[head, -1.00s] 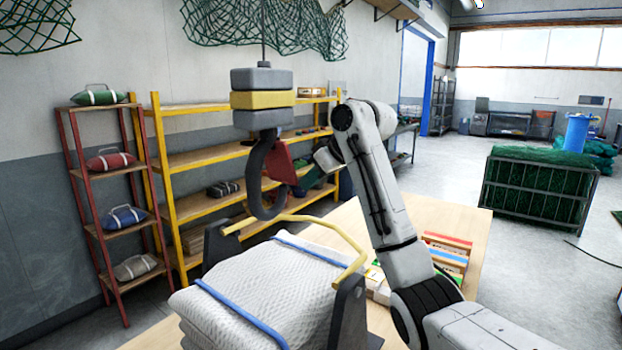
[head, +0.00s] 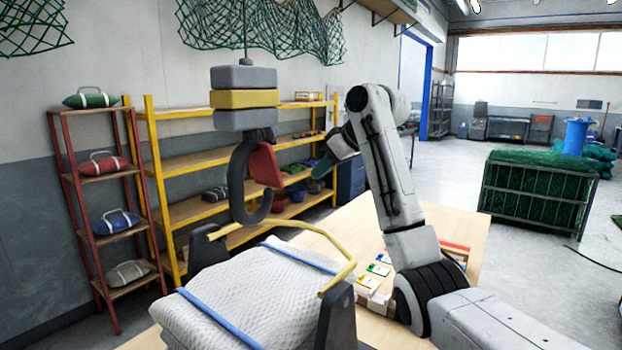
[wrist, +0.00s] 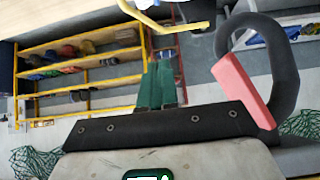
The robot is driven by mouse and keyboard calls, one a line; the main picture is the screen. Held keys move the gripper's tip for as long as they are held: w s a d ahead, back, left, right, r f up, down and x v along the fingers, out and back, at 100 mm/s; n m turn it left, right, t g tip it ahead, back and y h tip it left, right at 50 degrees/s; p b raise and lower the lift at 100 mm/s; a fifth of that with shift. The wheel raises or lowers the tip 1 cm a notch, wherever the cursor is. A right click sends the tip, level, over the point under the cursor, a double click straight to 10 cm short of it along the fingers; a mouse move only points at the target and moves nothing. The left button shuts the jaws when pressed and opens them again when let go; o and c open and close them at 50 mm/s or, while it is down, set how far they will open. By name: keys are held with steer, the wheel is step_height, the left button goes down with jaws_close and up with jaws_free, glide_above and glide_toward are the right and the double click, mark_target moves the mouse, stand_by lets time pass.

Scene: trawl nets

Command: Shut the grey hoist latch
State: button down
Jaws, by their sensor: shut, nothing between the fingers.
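The hoist block (head: 245,98), grey with a yellow band, hangs from a cable. Below it is a dark grey hook (head: 238,180). The latch on it looks red (head: 264,165), not grey; it runs across the hook's right side, its lower end near the hook tip. I cannot tell whether a gap is left there. The wrist view shows the hook (wrist: 288,75) and red latch (wrist: 243,88) at the right. My gripper (head: 322,167), with green fingers, is right of the latch and apart from it. In the wrist view its fingers (wrist: 160,86) are together and empty.
A yellow bar (head: 345,255) rises over a white netting bale (head: 245,300) with blue straps, below the hook. A wooden table (head: 455,225) stands behind. Yellow shelves (head: 195,158) and a red rack (head: 75,190) line the wall. Air between gripper and latch is clear.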

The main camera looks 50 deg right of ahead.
steer(key=s+d+r+b, duration=0.1)
steer(key=s+d, duration=0.3)
steer(key=shift+d+r, duration=0.25)
steer(key=shift+d, duration=0.05)
stand_by(0.5)
